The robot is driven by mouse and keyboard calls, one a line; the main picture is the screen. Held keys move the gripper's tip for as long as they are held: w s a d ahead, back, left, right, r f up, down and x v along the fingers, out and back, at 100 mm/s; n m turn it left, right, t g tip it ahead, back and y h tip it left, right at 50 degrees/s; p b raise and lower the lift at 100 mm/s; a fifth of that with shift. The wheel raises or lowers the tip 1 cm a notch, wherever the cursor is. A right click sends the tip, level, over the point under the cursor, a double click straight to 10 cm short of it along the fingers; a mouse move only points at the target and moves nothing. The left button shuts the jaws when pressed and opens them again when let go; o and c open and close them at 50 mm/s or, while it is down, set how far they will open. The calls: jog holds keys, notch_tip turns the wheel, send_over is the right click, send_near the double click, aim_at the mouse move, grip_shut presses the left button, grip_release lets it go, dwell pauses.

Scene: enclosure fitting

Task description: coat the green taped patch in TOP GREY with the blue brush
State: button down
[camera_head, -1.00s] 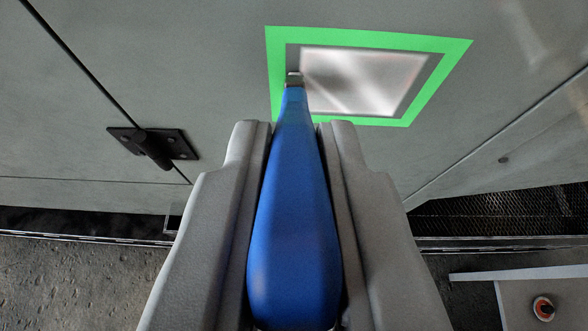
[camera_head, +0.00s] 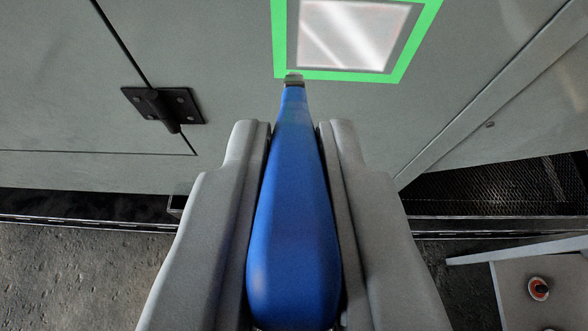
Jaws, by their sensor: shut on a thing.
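My gripper (camera_head: 294,128) is shut on the handle of the blue brush (camera_head: 294,210), which points up the picture, away from me. The brush's metal tip shows at the lower edge of the green tape; its bristles are hidden or too small to make out. The green tape frame (camera_head: 335,75) is on the grey panel at the top, its upper side out of view. Inside it is a shiny pale patch (camera_head: 350,35), with a grey strip along its left, lower and right sides. I cannot tell whether the brush touches the panel.
A black hinge (camera_head: 163,106) sits on the panel beside a dark door seam at the left. Dark mesh (camera_head: 490,190) shows at the right, below the panel.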

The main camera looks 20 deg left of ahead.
jog(key=shift+s, duration=0.1)
jog(key=shift+s+d, duration=0.25)
jog(key=shift+s, duration=0.45)
jog(key=shift+s+d, duration=0.2)
jog(key=shift+s, duration=0.45)
dwell(0.3)
